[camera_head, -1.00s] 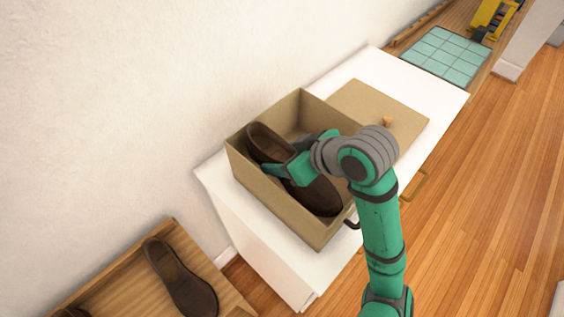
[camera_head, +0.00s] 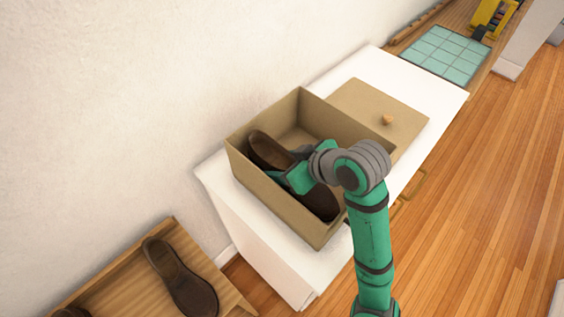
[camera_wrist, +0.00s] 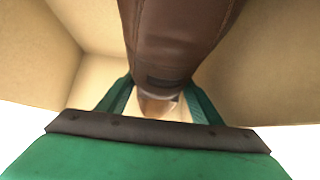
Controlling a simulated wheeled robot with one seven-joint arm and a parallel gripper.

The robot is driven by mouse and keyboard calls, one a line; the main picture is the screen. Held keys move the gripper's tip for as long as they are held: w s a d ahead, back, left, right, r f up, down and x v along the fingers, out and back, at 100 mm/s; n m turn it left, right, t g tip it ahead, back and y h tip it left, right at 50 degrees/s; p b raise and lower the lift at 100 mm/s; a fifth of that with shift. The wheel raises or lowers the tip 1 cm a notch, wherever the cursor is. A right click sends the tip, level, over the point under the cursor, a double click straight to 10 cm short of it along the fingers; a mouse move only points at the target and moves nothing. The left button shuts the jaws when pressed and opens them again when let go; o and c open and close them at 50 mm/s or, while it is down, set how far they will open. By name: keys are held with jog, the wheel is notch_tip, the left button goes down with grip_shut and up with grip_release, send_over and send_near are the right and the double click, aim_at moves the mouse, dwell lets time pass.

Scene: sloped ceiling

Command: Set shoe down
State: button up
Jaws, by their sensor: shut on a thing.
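A dark brown shoe (camera_head: 269,150) lies inside an open tan box (camera_head: 284,209) on a white cabinet. My gripper (camera_head: 292,174) reaches into the box and is shut on the shoe around its middle, hiding that part in the head view. In the wrist view the brown shoe (camera_wrist: 180,35) runs between the two green fingers of my gripper (camera_wrist: 160,100), with the box walls (camera_wrist: 255,70) on both sides. Whether the sole touches the box floor cannot be told.
The box's lid (camera_head: 375,108) with a small knob lies flat on the white cabinet (camera_head: 440,92) behind the box. Another brown shoe (camera_head: 181,277) lies on a wooden rack (camera_head: 215,272) at lower left. A white wall stands close behind the box.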

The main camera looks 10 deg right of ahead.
jog(key=shift+f, duration=0.15)
jog(key=o, duration=1.2)
jog(key=shift+a+f, duration=0.1)
jog(key=shift+c, duration=0.2)
jog(key=shift+r, duration=0.6)
jog(key=v, duration=1.2)
jog(key=shift+r, duration=0.2)
